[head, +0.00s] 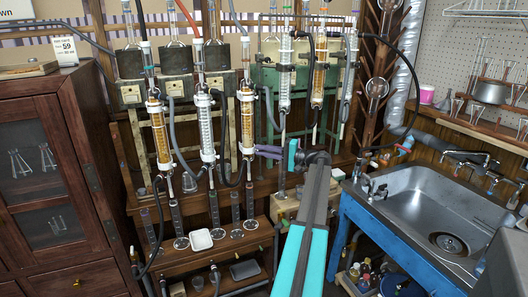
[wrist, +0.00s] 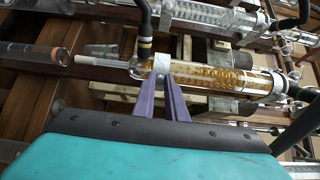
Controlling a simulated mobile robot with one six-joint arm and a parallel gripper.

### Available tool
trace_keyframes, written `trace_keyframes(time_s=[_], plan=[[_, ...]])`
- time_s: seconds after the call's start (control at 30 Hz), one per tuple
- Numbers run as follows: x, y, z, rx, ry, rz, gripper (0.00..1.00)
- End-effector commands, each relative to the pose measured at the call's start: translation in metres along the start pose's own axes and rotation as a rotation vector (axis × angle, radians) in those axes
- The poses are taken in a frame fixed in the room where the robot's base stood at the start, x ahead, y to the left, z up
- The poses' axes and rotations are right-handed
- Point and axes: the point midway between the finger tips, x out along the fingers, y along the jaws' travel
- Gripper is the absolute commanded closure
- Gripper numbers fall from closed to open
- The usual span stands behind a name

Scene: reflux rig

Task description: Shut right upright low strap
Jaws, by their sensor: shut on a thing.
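My gripper (head: 258,152) reaches in from the right to the lower end of an amber-filled glass condenser (head: 247,115), the rightmost of the front rig. In the wrist view, my gripper's purple fingers (wrist: 160,84) come together at a pale strap (wrist: 161,64) around the condenser's low end. They are shut on the strap. Amber coils of the condenser (wrist: 210,76) show to the right of it. The fingertips hide part of the strap, and I cannot tell whether it is fully closed.
A dark hose (wrist: 144,30) runs close to the strap. Another amber condenser (head: 158,130) and a clear one (head: 206,125) hang to the left. The back rig (head: 318,75) stands behind. A sink (head: 430,215) is at the right, a wooden cabinet (head: 85,180) at the left.

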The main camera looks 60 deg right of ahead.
Motion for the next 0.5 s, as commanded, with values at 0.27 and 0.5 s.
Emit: trace_keyframes(time_s=[0.27, 0.5], plan=[[0.0008, 0.0008, 0.0013, 0.0, -0.004, 0.001, 0.69], [-0.0016, 0.0004, 0.0005, 0.0, -0.001, 0.001, 0.69]])
